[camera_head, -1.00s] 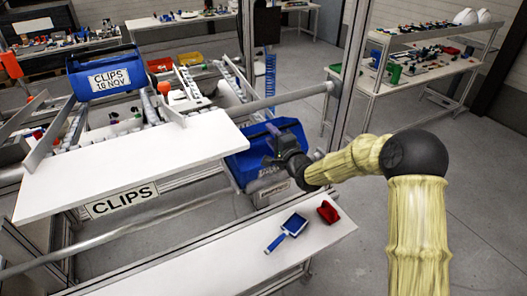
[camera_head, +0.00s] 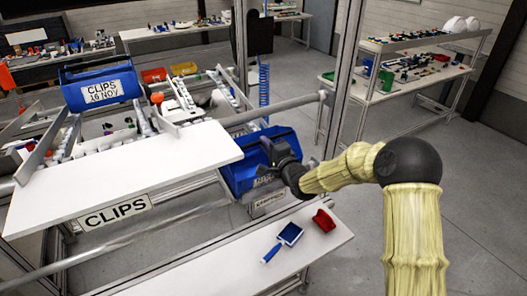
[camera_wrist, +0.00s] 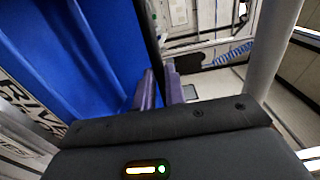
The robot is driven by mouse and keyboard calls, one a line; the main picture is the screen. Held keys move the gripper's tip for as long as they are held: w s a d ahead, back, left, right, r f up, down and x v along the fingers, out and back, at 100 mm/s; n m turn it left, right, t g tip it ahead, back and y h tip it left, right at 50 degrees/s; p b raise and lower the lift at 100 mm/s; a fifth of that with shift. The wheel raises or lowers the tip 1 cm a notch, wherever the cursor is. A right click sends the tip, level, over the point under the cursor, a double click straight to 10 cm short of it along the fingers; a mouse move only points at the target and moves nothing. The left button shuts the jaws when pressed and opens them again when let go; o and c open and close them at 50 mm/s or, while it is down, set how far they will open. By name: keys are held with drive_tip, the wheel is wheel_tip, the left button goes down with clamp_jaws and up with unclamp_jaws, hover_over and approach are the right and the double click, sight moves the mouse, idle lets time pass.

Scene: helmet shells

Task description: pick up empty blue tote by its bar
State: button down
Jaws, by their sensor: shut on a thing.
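The blue tote (camera_head: 240,176) with a white label on its front sits in the lower bay, right of the white board. My gripper (camera_head: 270,150) is at its right upper part in the head view. In the wrist view the tote's blue wall (camera_wrist: 60,55) fills the left side. The purple-grey fingers of my gripper (camera_wrist: 161,88) are close together at a dark edge beside that wall, shut on the tote's bar. The bar is mostly hidden by the fingers and hand. The tote's inside is only partly visible.
A white board (camera_head: 120,180) juts out left of my arm. A metal post (camera_head: 345,80) and rail (camera_head: 270,112) are close by.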

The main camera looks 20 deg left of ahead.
drive_tip(key=r+b+v, duration=0.1)
drive_tip(key=b+v, duration=0.2)
drive_tip(key=v, duration=0.6)
drive_tip(key=r+b+v, duration=0.2)
drive_tip(key=b+v, duration=0.2)
drive_tip(key=v, duration=0.5)
drive_tip(key=shift+r, duration=0.25)
